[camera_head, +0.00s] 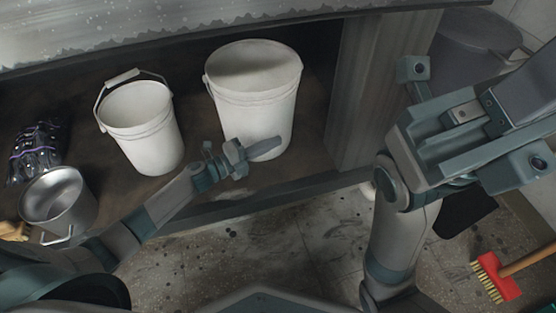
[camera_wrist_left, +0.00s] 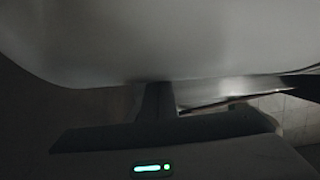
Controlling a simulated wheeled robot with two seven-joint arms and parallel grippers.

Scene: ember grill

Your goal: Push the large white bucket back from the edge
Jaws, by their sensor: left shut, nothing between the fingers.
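The large white bucket (camera_head: 253,97) stands upright on the dark shelf (camera_head: 185,192), near its front edge and left of the grey side panel. My left gripper (camera_head: 276,146) is shut and empty, with its fingertips at the lower front of this bucket. In the left wrist view the bucket's pale wall (camera_wrist_left: 170,40) fills the upper part, and the shut fingers (camera_wrist_left: 158,100) reach up to it. They look to be touching or very close; I cannot tell which. My right arm shows at the right of the head view, but its fingertips cannot be made out.
A smaller white bucket (camera_head: 141,125) with a raised handle stands to the left. A metal pail (camera_head: 58,204) and a dark wrapped bundle (camera_head: 37,152) are further left. The grey side panel (camera_head: 378,85) bounds the shelf on the right. A red brush (camera_head: 496,278) lies at lower right.

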